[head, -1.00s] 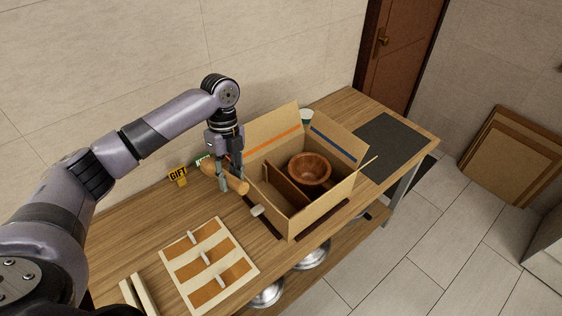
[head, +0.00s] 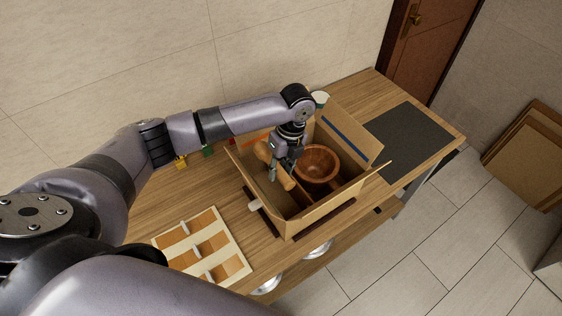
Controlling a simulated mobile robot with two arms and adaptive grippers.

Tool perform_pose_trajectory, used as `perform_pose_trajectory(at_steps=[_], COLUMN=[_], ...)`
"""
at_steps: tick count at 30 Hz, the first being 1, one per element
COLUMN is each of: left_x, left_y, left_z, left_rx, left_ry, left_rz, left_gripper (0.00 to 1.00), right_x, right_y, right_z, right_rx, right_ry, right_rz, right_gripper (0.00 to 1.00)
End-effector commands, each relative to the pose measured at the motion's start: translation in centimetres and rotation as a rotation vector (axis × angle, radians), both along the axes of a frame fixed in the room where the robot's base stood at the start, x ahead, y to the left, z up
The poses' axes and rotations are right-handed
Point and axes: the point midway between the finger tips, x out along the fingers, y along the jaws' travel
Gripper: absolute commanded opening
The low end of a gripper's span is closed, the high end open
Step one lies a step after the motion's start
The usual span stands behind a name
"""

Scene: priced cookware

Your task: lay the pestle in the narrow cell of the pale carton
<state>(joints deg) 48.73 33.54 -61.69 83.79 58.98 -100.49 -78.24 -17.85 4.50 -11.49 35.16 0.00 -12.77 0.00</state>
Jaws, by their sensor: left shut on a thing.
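The wooden pestle (head: 287,182) is held in my left gripper (head: 281,172), which is shut on it. It hangs over the left part of the open pale carton (head: 335,208), above the narrow cell (head: 266,192). It lies roughly along that cell's length; its height above the cell floor is hard to tell. A wooden mortar (head: 318,163) sits in the wider cell to the right of the divider. My arm and gripper hide part of the carton's back and part of the divider. My right gripper is not in view.
The carton's flaps stand open around it. A board with pale and brown stripes (head: 216,229) lies on the wooden table to the left. A dark mat (head: 408,143) lies at the right. A small white cup (head: 321,97) stands behind the carton.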

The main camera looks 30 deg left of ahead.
Motion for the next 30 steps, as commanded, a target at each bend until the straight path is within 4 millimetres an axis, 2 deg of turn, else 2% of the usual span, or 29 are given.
perform_pose_trajectory(at_steps=[2,5,6,8,12,15,20,27,30], left_x=[0.0,0.0,0.0,0.1,0.1,0.0,0.1,0.0,0.1], left_y=[0.0,0.0,0.1,0.1,0.1,0.0,0.0,0.0,0.0], left_z=[-0.9,-1.9,-2.3,-3.4,-4.7,-5.5,-7.1,-9.5,-10.5], left_rx=[0.0,0.001,0.002,0.001,0.001,0.0,-0.001,-0.001,0.0], left_ry=[0.001,0.001,0.0,-0.001,-0.001,0.0,-0.001,0.0,0.0], left_rz=[0.001,0.001,0.001,0.001,0.001,0.001,0.0,0.001,0.001], left_gripper=[0.0,0.0,0.0,0.0,0.0,0.0,0.0,0.0,0.0], right_x=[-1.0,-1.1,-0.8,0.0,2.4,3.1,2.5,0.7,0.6], right_y=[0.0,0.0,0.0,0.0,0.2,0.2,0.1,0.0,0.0], right_z=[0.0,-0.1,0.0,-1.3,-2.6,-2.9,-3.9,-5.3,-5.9], right_rx=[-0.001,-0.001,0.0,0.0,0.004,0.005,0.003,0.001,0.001], right_ry=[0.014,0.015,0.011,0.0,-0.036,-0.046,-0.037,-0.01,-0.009], right_rz=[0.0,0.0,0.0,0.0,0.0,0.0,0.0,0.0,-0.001], right_gripper=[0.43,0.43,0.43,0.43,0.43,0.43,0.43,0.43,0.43])
